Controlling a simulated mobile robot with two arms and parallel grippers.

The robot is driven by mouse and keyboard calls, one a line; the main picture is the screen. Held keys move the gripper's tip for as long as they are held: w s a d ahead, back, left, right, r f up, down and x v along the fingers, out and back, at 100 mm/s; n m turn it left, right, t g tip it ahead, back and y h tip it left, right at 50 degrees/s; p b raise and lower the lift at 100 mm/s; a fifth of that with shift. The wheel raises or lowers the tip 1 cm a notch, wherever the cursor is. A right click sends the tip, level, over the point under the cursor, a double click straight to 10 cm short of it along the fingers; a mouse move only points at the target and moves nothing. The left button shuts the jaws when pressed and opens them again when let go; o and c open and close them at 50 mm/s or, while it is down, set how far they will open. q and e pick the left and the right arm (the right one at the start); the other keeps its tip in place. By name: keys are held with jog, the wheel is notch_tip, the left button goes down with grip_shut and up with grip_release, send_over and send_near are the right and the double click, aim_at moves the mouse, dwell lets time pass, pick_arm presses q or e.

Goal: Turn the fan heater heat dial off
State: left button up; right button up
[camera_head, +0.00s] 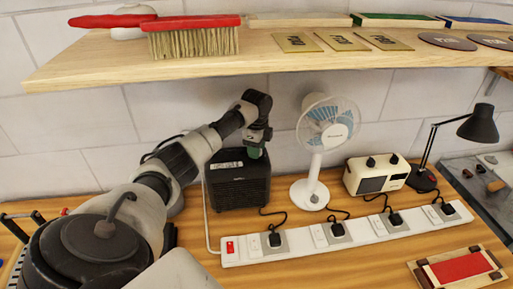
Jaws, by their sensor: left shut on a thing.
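The fan heater (238,187) is a black box on the wooden bench, with a pale label strip on its upper edge. My left gripper (256,151) reaches over from the left and is at the heater's top right, shut on a small greenish part, which I take to be the heat dial (254,153). The fingers hide most of the dial, so its setting cannot be read. My right gripper is not in view.
A white power strip (290,249) with several plugs and a red switch lies in front. A white fan (316,160), a cream radio-like box (377,175) and a black lamp (477,127) stand to the right. A wooden shelf (280,50) hangs above.

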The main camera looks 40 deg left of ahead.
pick_arm(q)
jog(key=shift+n, duration=0.3)
jog(key=n, duration=0.4)
jog(key=shift+r, duration=0.1)
jog(key=n, duration=0.7)
jog(key=shift+n, duration=0.3)
jog(key=n, duration=1.2)
dwell(0.4)
jog(key=o, duration=0.9)
